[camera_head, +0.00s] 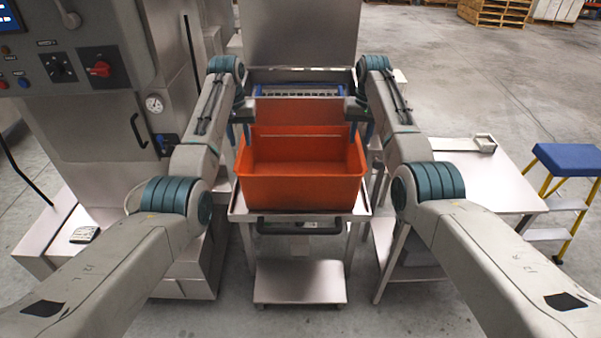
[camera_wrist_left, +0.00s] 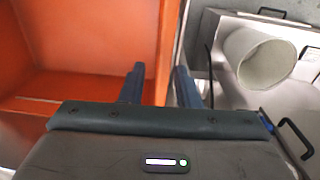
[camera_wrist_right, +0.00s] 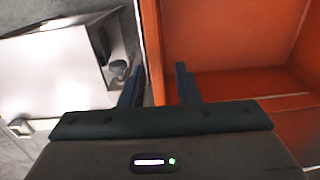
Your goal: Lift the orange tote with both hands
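The orange tote (camera_head: 300,190) is open-topped and looks empty. It sits upright on a steel cart (camera_head: 240,207) in the middle of the head view. My left gripper (camera_head: 239,134) is at the tote's left wall, with one finger inside and one outside. In the left wrist view the tote wall (camera_wrist_left: 165,45) runs between the two spread fingers. My right gripper (camera_head: 360,133) is at the right wall in the same way, and the right wrist view shows that wall (camera_wrist_right: 152,45) between its spread fingers. Both grippers are open, with gaps beside the walls.
A steel machine with a control panel (camera_head: 85,68) stands at left. Behind the tote is a blue-edged roller section (camera_head: 300,92) under a raised steel panel (camera_head: 302,35). At right are a steel table (camera_head: 485,180) and a blue-topped step stool (camera_head: 568,158). Open floor lies beyond.

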